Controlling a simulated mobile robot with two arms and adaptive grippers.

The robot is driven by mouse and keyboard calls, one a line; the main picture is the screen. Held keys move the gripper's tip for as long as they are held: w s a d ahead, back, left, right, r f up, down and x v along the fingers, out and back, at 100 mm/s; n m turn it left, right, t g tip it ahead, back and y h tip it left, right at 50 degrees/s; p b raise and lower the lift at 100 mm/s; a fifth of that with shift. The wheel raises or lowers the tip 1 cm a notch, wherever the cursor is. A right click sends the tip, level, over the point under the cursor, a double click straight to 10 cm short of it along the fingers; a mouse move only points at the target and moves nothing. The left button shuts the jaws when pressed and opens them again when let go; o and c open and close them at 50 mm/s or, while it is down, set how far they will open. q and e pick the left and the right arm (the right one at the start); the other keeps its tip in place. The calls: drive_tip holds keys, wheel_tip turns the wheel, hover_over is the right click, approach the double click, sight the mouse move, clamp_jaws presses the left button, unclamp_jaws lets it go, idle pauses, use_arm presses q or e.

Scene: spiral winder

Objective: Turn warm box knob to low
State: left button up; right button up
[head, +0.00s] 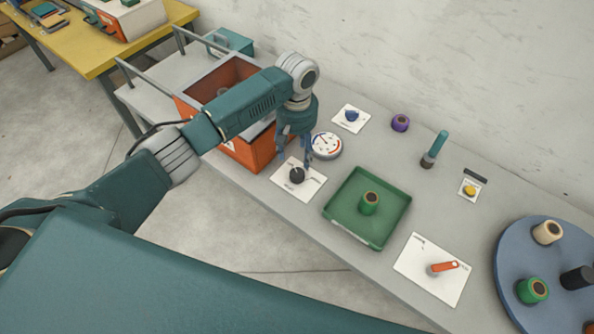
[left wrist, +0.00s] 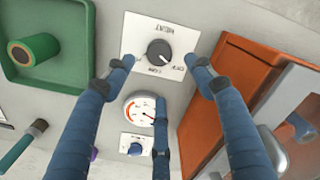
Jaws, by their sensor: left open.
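The black knob (head: 297,174) sits on a white plate (head: 287,186) on the grey bench, in front of the orange warm box (head: 248,155). In the left wrist view the knob (left wrist: 159,51) is on its plate (left wrist: 136,36), marked HEAT, with smaller labels beside it. A light mark on the knob seems to point toward the label on the lower right, which looks like OFF; this is hard to read. My left gripper (head: 296,153) is open just above the knob, fingers pointing down. In the left wrist view its fingertips (left wrist: 162,69) are spread around the knob, apparently not touching.
A round gauge (head: 326,145) and a blue knob (head: 351,115) are close behind the gripper. A green tray (head: 360,235) with a green spool (head: 369,203) is to the right. Further right are an orange-handled lever (head: 444,267) and a blue turntable (head: 510,250).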

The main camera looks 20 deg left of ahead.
sight(297, 173)
use_arm(q)
wheel_tip(297, 173, down, 10)
drive_tip(key=shift+f, duration=0.15)
idle(0.3)
drive_tip(key=c, duration=1.1)
